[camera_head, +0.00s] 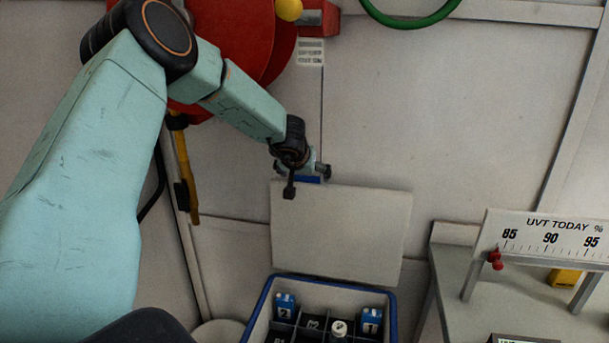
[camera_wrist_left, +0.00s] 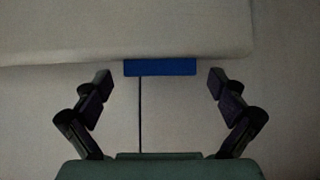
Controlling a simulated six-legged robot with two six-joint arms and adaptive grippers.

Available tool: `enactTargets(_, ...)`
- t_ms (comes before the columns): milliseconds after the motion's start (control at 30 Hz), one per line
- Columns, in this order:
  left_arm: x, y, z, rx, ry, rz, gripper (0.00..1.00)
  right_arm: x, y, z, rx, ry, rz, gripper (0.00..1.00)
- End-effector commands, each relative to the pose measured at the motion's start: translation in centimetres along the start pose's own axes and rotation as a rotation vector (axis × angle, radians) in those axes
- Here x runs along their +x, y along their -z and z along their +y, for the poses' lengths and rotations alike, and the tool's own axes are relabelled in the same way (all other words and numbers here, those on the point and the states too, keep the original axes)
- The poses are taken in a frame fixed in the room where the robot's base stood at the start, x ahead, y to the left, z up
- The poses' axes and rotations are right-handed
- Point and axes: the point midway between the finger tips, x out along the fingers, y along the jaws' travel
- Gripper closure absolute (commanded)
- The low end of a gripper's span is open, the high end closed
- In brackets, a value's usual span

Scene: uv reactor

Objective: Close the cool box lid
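The cool box (camera_head: 257,312) is a white box with a blue rim at the bottom of the head view. Its pale lid (camera_head: 340,235) stands open, raised behind the box. A blue tab (camera_wrist_left: 160,67) sits at the lid's free edge, and the lid (camera_wrist_left: 120,30) fills the upper part of the left wrist view. My left gripper (camera_head: 307,181) is at the lid's top edge, near its left corner. In the wrist view the gripper's fingers (camera_wrist_left: 160,84) are spread wide, one on each side of the tab, with gaps between. My right gripper is not in view.
Inside the box are blue-labelled bottles (camera_head: 285,306) and a white-capped one (camera_head: 338,328) in dark dividers. A bench (camera_head: 455,275) with a UVT gauge (camera_head: 545,240) stands right. Red equipment (camera_head: 235,35) and a yellow-handled tool (camera_head: 188,170) are at the upper left.

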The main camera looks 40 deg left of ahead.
Motion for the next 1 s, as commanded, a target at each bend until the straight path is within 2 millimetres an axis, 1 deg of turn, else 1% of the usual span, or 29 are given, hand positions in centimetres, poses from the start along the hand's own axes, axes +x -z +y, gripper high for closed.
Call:
enactTargets(33, 0.01, -0.03, -0.02, 0.0, 0.0, 0.0, 0.11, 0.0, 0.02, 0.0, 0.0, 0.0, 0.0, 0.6)
enactTargets(67, 0.01, -0.03, -0.02, 0.0, 0.0, 0.0, 0.14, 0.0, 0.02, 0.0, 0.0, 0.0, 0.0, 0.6)
enactTargets(867, -0.07, 0.15, -0.04, 0.0, 0.001, 0.003, 0.81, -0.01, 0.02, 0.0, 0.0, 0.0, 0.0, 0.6)
enactTargets(1000, -0.05, 0.17, -0.03, 0.0, 0.001, 0.004, 0.82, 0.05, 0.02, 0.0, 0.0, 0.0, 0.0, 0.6)
